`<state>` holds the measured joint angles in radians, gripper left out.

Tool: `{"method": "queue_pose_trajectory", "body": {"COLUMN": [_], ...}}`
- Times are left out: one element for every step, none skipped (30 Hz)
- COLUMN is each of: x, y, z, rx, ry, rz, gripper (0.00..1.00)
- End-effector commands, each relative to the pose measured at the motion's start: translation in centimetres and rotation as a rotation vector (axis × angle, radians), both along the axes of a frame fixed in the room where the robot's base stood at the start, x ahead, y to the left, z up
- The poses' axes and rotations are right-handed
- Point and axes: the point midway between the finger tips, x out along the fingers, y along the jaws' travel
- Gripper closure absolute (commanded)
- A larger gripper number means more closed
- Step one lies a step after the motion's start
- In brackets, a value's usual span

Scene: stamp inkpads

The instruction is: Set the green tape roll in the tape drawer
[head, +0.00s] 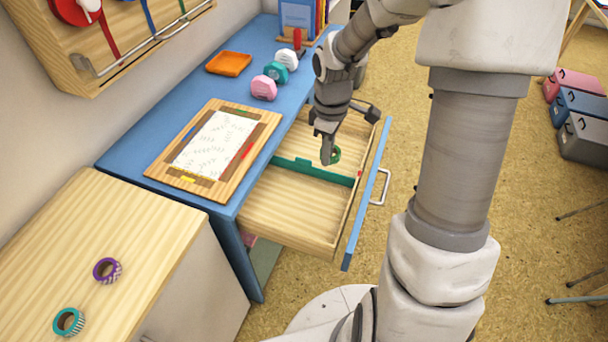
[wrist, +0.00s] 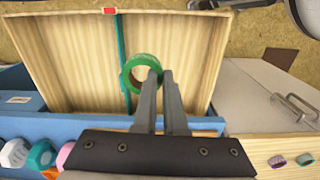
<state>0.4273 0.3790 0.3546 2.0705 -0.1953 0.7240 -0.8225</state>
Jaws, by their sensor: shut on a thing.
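The green tape roll (head: 336,154) is gripped by its rim in my gripper (head: 328,160), whose two fingertips close on the roll's right side in the wrist view (wrist: 160,76). The roll (wrist: 128,78) is over the open wooden drawer (head: 285,210) of the blue desk. In the wrist view it overlaps the teal divider (wrist: 122,35); its exact height above the drawer is unclear. The divider (head: 305,170) splits the drawer into two compartments. The near compartment looks empty; my arm partly hides the far one.
A purple tape roll (head: 107,270) and a teal one (head: 68,322) lie on the wooden cabinet at left. The desk (head: 140,160) carries a board with paper (head: 215,145), an orange tray (head: 229,63) and dumbbell-like blocks (head: 275,72). The drawer front has a metal handle (head: 383,187).

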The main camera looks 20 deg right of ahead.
Motion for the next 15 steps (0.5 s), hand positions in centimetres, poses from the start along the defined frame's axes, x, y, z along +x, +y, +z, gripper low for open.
{"method": "queue_pose_trajectory", "body": {"x": [-0.5, -0.8, -1.1, -1.4, -1.7, -2.0, -2.3, -2.6, -2.9, -3.2, -3.5, -3.9, -4.2, -4.5, -4.9], "y": [-0.5, -0.8, -1.1, -1.3, -1.6, -1.9, -2.1, -2.2, -2.5, -2.7, -2.9, -3.0, -3.2, -3.4, -3.5], "z": [-0.7, -1.1, -1.5, -1.8, -2.2, -2.6, -2.9, -3.2, -3.7, -4.0, -4.3, -4.7, -5.0, -5.3, -5.7], "rx": [0.001, 0.002, 0.002, 0.002, 0.002, 0.002, 0.003, 0.003, 0.003, 0.003, 0.003, 0.004, 0.003, 0.003, 0.004], "ry": [0.002, 0.002, 0.002, 0.001, 0.001, 0.001, 0.001, 0.002, 0.001, 0.001, 0.002, 0.0, -0.001, 0.001, 0.0], "rz": [0.081, 0.14, 0.218, 0.277, 0.335, 0.416, 0.475, 0.536, 0.618, 0.679, 0.741, 0.825, 0.887, 0.95, 1.034], "gripper": [1.0, 1.0, 1.0, 1.0, 1.0, 1.0, 1.0, 1.0, 1.0, 1.0, 1.0, 1.0, 1.0, 1.0, 1.0]}}
